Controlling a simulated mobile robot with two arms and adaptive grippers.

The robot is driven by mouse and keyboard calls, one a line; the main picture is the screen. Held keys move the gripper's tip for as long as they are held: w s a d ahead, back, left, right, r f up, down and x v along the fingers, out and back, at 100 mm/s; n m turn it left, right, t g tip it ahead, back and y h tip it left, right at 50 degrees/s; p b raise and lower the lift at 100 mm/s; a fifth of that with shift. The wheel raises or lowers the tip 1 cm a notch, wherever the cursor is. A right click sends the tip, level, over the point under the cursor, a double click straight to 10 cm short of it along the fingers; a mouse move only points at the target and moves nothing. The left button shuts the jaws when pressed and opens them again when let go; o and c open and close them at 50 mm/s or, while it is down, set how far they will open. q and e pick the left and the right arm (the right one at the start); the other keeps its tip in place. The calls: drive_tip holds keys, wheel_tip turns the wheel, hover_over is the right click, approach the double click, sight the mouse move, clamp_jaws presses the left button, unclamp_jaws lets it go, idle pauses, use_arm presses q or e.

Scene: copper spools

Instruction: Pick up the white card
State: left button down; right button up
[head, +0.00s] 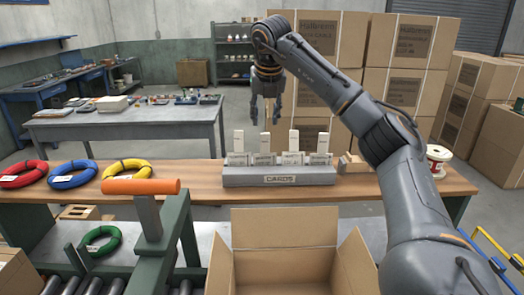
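Several upright white cards stand in a row in a grey holder (240,178) marked "CARDS" on the wooden bench. One white card (239,140) is at the left end, others stand beside it, including one white card (323,141) at the right end. Smaller printed cards stand in front of them, hiding their lower parts. My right gripper (266,117) points down, its fingers apart with nothing seen between them. In the picture it is just above the left half of the row; its depth relative to the cards is hard to tell. My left gripper is out of view.
Red (22,173), blue (72,174) and yellow (126,167) coils lie on the bench's left part. An orange cylinder (140,186) sits on a green stand in front. An open cardboard box (283,228) is below the holder. A white-and-red spool (438,160) stands at the right.

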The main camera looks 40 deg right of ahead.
sight(264, 133)
drive_tip(key=p+x, duration=0.1)
drive_tip(key=x, duration=0.5)
drive_tip(key=shift+d+f, duration=0.15)
drive_tip(key=shift+f, duration=0.2)
drive_tip(key=p+x, duration=0.3)
drive_tip(key=x, duration=0.1)
drive_tip(key=shift+d+f, duration=0.2)
drive_tip(key=shift+f, duration=0.1)
drive_tip(key=shift+w+d+f, duration=0.1)
drive_tip(key=shift+w+f, duration=0.05)
drive_tip(key=shift+f, duration=0.15)
drive_tip(key=c, duration=0.6)
